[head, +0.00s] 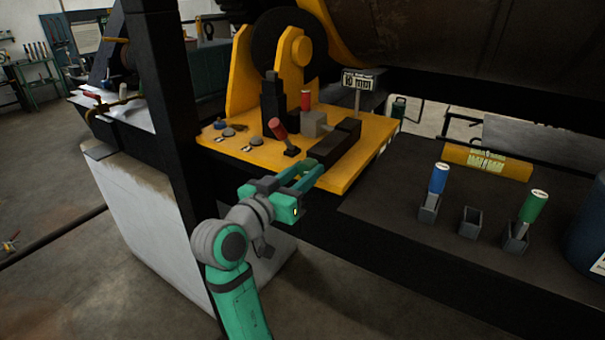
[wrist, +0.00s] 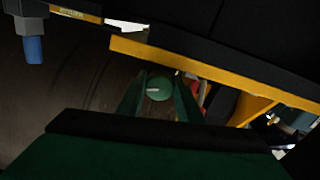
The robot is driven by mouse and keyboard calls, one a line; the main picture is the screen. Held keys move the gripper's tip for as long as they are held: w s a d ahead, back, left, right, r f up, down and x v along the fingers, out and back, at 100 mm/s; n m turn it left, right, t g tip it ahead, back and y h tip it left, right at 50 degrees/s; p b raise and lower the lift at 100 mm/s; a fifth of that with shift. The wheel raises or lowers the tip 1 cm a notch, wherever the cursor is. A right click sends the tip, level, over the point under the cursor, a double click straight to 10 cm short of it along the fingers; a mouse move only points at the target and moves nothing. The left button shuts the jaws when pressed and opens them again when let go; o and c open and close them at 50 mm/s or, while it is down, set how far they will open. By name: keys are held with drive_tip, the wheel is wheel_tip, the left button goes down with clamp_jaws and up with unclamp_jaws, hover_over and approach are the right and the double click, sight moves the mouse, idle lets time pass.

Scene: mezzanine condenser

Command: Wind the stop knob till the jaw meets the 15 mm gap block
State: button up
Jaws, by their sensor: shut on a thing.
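A green round knob (wrist: 159,89) with a short pale mark sits between the fingers of my gripper (wrist: 160,97) in the wrist view. It appears to be the stop knob, with my gripper shut on it. In the head view my gripper (head: 306,174) is at the front edge of the yellow plate, by the near end of a black slide (head: 335,145), and the knob is hidden. A grey block (head: 314,124) stands at the slide's far side. A red-topped piece (head: 306,100) stands upright beside it, possibly the gap block. I cannot tell whether the jaw touches it.
A red-handled lever (head: 278,128) leans on the yellow plate (head: 352,175). A small sign (head: 359,83) seems to read 10 mm. On the dark bench, blue-handled (head: 439,178) and green-handled (head: 533,206) pieces stand in holders, with an empty holder (head: 471,223) between them.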

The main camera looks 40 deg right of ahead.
drive_tip(key=o, duration=1)
drive_tip(key=shift+s+d, duration=0.2)
drive_tip(key=shift+s, duration=0.1)
drive_tip(key=shift+o, duration=0.2)
drive_tip(key=shift+a, duration=0.1)
drive_tip(key=shift+w, duration=0.1)
drive_tip(key=v, duration=1)
drive_tip(key=shift+s+a, duration=0.25)
drive_tip(key=shift+a, duration=0.05)
drive_tip(key=shift+a, duration=0.1)
